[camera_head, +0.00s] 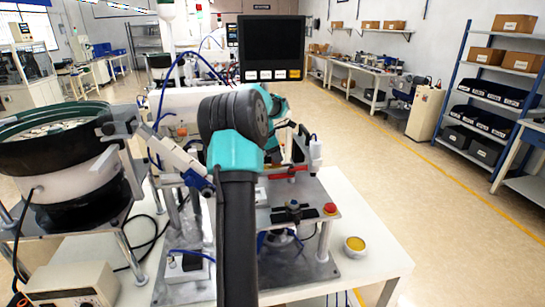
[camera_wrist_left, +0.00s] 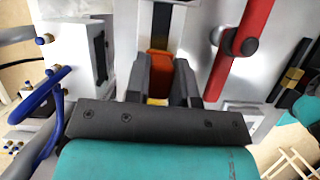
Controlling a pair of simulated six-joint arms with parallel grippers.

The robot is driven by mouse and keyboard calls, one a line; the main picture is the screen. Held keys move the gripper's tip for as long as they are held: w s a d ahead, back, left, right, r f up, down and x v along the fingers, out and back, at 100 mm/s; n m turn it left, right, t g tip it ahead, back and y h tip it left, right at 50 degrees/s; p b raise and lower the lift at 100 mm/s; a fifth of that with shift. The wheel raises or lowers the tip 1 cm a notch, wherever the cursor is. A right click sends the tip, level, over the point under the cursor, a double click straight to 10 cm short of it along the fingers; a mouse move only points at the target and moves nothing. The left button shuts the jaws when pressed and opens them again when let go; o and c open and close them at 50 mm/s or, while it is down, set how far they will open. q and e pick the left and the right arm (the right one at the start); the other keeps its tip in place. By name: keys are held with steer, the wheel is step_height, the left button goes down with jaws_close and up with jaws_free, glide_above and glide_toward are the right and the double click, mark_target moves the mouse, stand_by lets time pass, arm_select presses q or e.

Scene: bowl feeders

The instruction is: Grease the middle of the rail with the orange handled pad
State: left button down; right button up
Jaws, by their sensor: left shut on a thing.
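My left gripper (camera_wrist_left: 158,85) is shut on the orange handled pad (camera_wrist_left: 158,64), whose orange handle shows between its two black fingers in the left wrist view. A bit of yellow shows below the handle; I cannot tell whether it is pad or grease. A dark straight strip (camera_wrist_left: 161,28), likely the rail, runs from the top of that view to just beyond the handle. I cannot tell whether the pad touches it. In the head view my left arm hides most of the work area, and the pad is not clear. My right gripper is not in view.
A red bar (camera_wrist_left: 240,47) lies close right of the fingers, and a white block (camera_wrist_left: 78,50) stands to the left. In the head view, a small bowl of yellow stuff (camera_head: 355,245) sits on the white table (camera_head: 372,272). A bowl feeder (camera_head: 55,150) stands at left.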

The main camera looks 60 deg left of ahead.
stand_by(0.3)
arm_select(q)
steer(key=shift+w+d+r, duration=0.1)
steer(key=shift+w+d, duration=0.1)
steer(key=shift+w, duration=0.65)
steer(key=shift+w+d+r, duration=0.1)
steer(key=shift+w+d, duration=0.1)
steer(key=shift+w, duration=0.6)
steer(key=shift+r, duration=2.95)
steer(key=shift+r, duration=0.15)
step_height(320, 180, up, 3)
steer(key=shift+f, duration=0.15)
